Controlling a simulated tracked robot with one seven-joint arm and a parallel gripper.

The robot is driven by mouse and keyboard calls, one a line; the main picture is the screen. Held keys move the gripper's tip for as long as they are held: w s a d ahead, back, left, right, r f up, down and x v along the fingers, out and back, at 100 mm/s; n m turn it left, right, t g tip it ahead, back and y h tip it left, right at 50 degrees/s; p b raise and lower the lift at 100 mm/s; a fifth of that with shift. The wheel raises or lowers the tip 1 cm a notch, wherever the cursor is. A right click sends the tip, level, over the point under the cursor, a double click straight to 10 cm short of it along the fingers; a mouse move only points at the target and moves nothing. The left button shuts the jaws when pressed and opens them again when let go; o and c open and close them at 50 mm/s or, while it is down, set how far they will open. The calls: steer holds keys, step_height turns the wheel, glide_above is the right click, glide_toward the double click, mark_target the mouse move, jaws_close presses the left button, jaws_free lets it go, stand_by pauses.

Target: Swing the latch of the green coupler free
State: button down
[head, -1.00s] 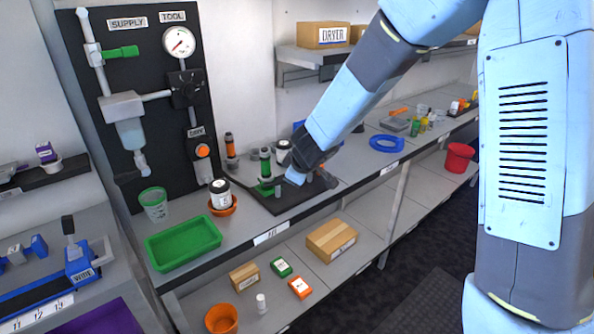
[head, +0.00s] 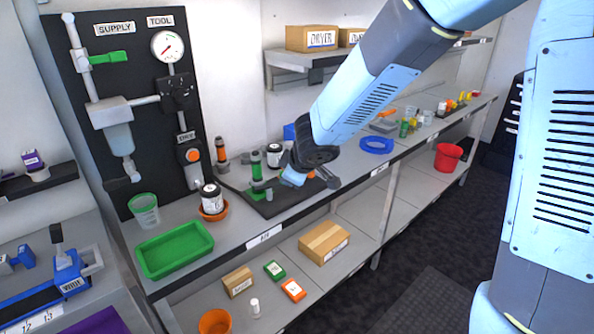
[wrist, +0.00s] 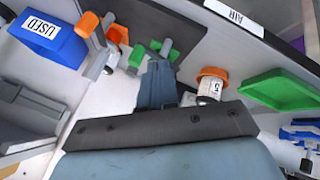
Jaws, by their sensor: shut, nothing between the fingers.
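The green coupler (head: 256,163) stands upright on a dark mat (head: 283,205) on the bench, with a green piece (head: 259,191) low at its foot. In the wrist view green parts (wrist: 137,56) show close beside my fingertips. I cannot tell which of them is the latch. My gripper (head: 291,178) is low over the mat, just right of the coupler. It also shows in the wrist view (wrist: 157,70), shut and empty. Whether it touches the coupler is unclear.
A jar in an orange bowl (head: 212,217) and a green tray (head: 175,250) stand further left. A blue USED bin (wrist: 48,38) is at the wrist view's upper left.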

steer(key=shift+d+v, duration=0.15)
steer(key=shift+v, duration=1)
steer(key=shift+d+v, duration=0.15)
steer(key=shift+v, duration=1)
steer(key=shift+w, duration=0.15)
steer(key=shift+d+r, duration=0.1)
steer(key=s+d+r+m+h, duration=0.25)
steer(key=d+r+m, duration=0.2)
steer(key=d, duration=0.45)
steer(key=s+d+r+m+h, duration=0.25)
steer(key=d+r+m, duration=0.2)
steer(key=d, duration=0.55)
steer(key=s+d+r+m, duration=0.2)
steer(key=s+d+m, duration=0.1)
steer(key=s, duration=0.4)
steer(key=s+d+r+m+y, duration=0.1)
steer(key=s+d+r+m, duration=0.1)
steer(key=s+d, duration=0.4)
steer(key=shift+s+d+m+g, duration=0.25)
steer(key=shift+s+m+g, duration=0.2)
steer(key=shift+s, duration=0.55)
